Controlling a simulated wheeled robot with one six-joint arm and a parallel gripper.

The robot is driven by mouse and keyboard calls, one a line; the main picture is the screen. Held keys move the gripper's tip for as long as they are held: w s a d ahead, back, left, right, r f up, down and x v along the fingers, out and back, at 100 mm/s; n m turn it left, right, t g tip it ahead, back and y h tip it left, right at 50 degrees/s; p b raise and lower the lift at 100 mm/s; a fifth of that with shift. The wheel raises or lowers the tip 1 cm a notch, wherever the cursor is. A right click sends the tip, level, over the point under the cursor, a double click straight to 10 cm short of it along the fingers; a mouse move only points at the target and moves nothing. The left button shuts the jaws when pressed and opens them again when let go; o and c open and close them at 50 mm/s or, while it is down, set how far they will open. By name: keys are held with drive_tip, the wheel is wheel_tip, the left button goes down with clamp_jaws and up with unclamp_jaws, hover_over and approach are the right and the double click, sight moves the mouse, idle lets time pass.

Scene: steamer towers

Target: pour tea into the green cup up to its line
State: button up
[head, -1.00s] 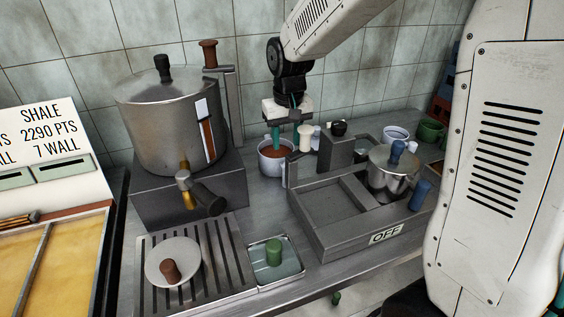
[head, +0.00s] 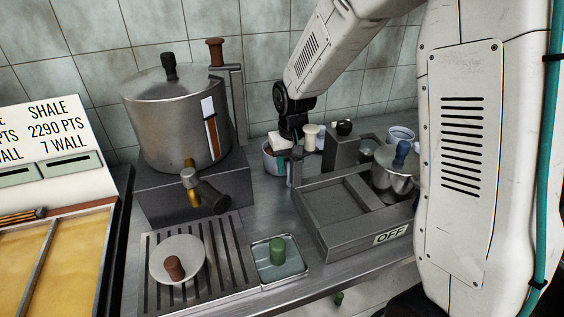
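The green cup does not show now; my arm covers the back right where it stood. A large steel urn (head: 172,120) stands on a dark block at the left, with a brown column in its sight strip. Its tap (head: 189,178) has a dark handle and points over the slotted drain. My gripper (head: 281,142) is low at the back, at the pale pot (head: 271,163), which held reddish-brown liquid earlier. Its fingers are hidden, so I cannot tell whether it is open or whether it touches the pot.
A steel pot (head: 393,180) with a blue knob sits by the grey tray marked OFF (head: 325,240). A white cup (head: 401,133) stands behind it. A white disc with a brown knob (head: 172,255) lies on the drain (head: 225,285), beside a green-knobbed tray (head: 287,275).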

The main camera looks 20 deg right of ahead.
clamp_jaws()
drive_tip(key=shift+r, duration=0.2)
drive_tip(key=shift+r, duration=1.6)
drive_tip(key=shift+c, duration=2)
unclamp_jaws()
clamp_jaws()
